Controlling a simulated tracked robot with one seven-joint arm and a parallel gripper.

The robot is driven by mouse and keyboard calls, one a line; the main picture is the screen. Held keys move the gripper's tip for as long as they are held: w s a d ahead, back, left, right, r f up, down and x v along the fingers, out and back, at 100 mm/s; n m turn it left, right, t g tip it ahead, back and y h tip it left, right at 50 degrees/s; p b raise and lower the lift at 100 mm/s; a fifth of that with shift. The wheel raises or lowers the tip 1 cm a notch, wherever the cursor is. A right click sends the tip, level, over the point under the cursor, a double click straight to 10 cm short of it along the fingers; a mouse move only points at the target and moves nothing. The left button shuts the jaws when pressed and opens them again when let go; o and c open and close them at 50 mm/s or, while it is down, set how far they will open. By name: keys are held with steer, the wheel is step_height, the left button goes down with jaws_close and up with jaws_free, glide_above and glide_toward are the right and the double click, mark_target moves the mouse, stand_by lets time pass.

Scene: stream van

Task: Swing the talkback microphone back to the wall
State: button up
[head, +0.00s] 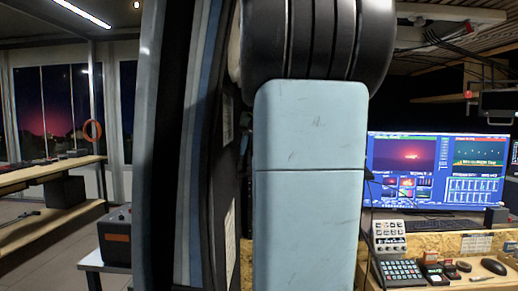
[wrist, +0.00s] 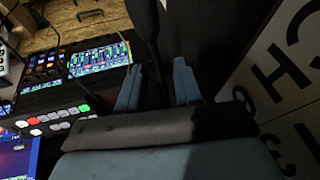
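My gripper (wrist: 156,78) shows in the wrist view, with its two blue-grey fingers apart. A dark upright shape (wrist: 146,25) stands beyond and between the fingers. I cannot tell whether it is part of the talkback microphone or whether the fingers touch it. I cannot pick out the microphone for certain in either view. In the head view my own pale blue arm link fills the middle and hides what is behind it, my gripper included.
Behind on the right, a wide monitor (head: 405,160) stands on a wooden desk with a button panel (head: 398,272) and a mouse (head: 493,266). In the wrist view, a lit switcher panel (wrist: 50,122) lies left and a white lettered board (wrist: 285,75) right. A bench (head: 50,165) stands far left.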

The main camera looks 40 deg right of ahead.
steer(key=v, duration=0.7)
steer(key=shift+r, duration=0.2)
steer(key=shift+c, duration=0.3)
